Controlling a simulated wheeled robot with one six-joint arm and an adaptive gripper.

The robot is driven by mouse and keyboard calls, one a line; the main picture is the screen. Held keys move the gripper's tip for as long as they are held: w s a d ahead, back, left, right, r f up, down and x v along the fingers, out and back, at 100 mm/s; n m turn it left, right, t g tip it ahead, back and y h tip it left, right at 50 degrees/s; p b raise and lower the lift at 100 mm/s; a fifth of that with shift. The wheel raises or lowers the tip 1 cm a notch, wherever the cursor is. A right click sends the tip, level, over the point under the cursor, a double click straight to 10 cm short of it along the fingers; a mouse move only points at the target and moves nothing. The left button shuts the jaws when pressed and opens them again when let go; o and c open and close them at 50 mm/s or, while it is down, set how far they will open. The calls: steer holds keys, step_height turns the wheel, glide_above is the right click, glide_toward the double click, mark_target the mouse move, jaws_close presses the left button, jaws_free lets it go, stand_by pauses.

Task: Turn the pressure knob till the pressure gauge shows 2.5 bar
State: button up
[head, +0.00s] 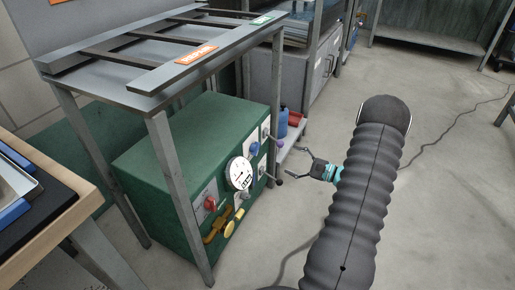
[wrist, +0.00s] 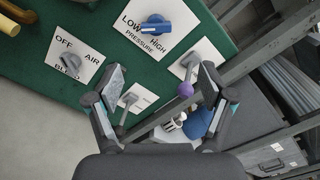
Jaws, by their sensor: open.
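The pressure knob is a blue knob (wrist: 155,24) on a white plate marked LOW, HIGH and PRESSURE, at the top of the wrist view. It also shows on the green cabinet's front in the head view (head: 253,149). The pressure gauge (head: 239,173) is a round white dial left of the knob; its reading is too small to tell. It is not in the wrist view. My gripper (head: 291,165) is open and empty, in front of the panel and right of the knob. In the wrist view its fingertips (wrist: 163,83) are below the knob, apart from it.
A lever with a purple ball (wrist: 185,89) and a grey lever (wrist: 129,99) stick out near my fingers. A grey air knob (wrist: 70,64) is at left.

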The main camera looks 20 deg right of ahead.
mark_target(258, 149)
steer(key=x, duration=0.9)
steer(key=p+x, duration=0.1)
steer(key=x, duration=0.4)
steer(key=shift+s+a, duration=0.1)
steer(key=shift+a, duration=0.4)
steer(key=shift+c, duration=0.2)
steer(key=c, duration=1.1)
steer(key=shift+d, duration=0.1)
